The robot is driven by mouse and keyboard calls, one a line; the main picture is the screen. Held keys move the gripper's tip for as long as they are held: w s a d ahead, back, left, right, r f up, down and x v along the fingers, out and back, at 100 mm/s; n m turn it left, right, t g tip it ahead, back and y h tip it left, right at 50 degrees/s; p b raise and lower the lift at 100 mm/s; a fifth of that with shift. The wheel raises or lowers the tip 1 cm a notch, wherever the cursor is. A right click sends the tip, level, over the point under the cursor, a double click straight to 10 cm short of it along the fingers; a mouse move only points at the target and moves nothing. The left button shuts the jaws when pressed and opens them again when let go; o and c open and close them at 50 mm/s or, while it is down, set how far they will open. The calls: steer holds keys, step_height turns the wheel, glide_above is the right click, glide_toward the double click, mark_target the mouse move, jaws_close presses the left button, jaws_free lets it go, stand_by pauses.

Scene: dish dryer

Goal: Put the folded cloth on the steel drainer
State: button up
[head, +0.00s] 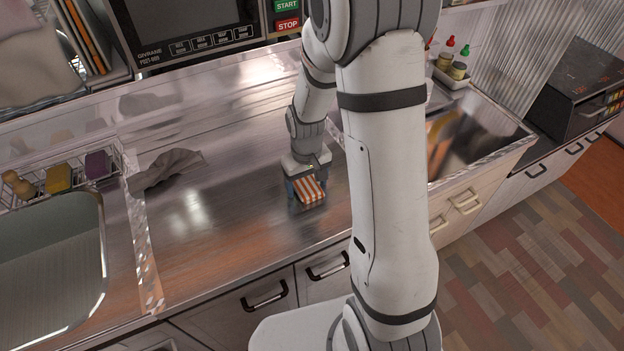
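The folded cloth (311,191), striped orange and white, is at the right part of the steel drainer (230,232), the bare metal surface between the two basins. It looks to be on or just above the metal; I cannot tell if it touches. My gripper (307,187) points down right at the cloth. One bluish finger shows close along the cloth's left side; the other is mostly hidden. Whether the fingers press on the cloth or stand slightly apart is too small to tell.
A crumpled grey cloth (168,168) lies at the drainer's left edge. A sink (50,270) and a wire rack with sponges (58,179) are further left. A second basin (470,135) is at the right. The drainer's middle is clear.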

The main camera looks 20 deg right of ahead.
mark_target(307, 184)
step_height(307, 184, up, 11)
steer(key=s+d+r+m+t, duration=0.1)
steer(key=s+r, duration=0.4)
steer(key=s, duration=0.3)
steer(key=s+r+m+t, duration=0.1)
steer(key=s+r, duration=0.4)
steer(key=s, duration=0.3)
steer(key=shift+d+t+p, duration=0.3)
steer(key=shift+d, duration=0.1)
steer(key=shift+r, duration=0.1)
stand_by(0.7)
